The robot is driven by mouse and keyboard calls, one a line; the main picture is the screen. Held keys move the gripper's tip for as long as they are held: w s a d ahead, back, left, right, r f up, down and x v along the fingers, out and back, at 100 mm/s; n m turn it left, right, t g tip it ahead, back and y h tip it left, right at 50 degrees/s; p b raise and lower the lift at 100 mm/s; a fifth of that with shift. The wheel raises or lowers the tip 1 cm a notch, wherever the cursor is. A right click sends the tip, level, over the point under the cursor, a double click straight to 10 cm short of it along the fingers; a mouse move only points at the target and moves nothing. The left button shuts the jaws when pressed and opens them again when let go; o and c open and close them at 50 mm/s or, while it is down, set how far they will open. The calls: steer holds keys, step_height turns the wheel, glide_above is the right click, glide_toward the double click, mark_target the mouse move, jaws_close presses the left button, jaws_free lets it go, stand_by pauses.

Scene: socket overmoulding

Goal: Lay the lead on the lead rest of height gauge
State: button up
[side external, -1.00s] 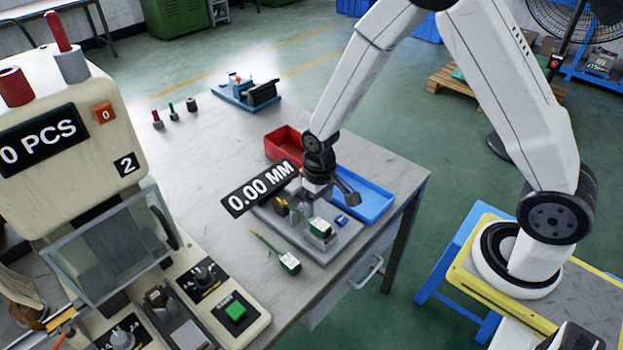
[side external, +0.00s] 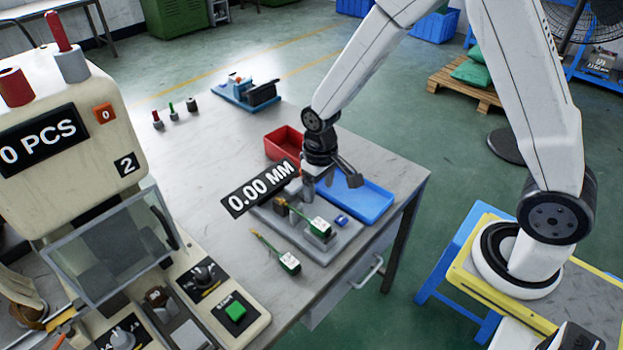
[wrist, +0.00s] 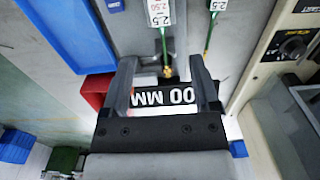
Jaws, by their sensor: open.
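The height gauge (side external: 340,242) is a grey base with a black "0.00 MM" display (side external: 261,188), which also shows between my fingers in the wrist view (wrist: 165,97). One lead (side external: 319,227) with a white-and-green tagged end lies on the gauge, its thin end towards a small brass-coloured part; its tag is at the top of the wrist view (wrist: 158,12). A second, similar lead (side external: 289,262) lies on the table beside the gauge. My gripper (side external: 318,190) is open and empty above the rear of the gauge; its parted fingers fill the wrist view (wrist: 162,62).
A blue tray (side external: 365,203) and a red bin (side external: 284,142) stand behind the gauge. A small blue piece (side external: 341,220) sits on the gauge base. The moulding machine (side external: 75,130) is at the left. The table (side external: 200,150) between machine and bins is largely clear.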

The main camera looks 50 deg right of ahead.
steer(key=s+d+r+t, duration=0.2)
steer(key=s+d+r, duration=0.1)
steer(key=s+r, duration=0.4)
steer(key=s, duration=0.3)
steer(key=shift+t, duration=0.3)
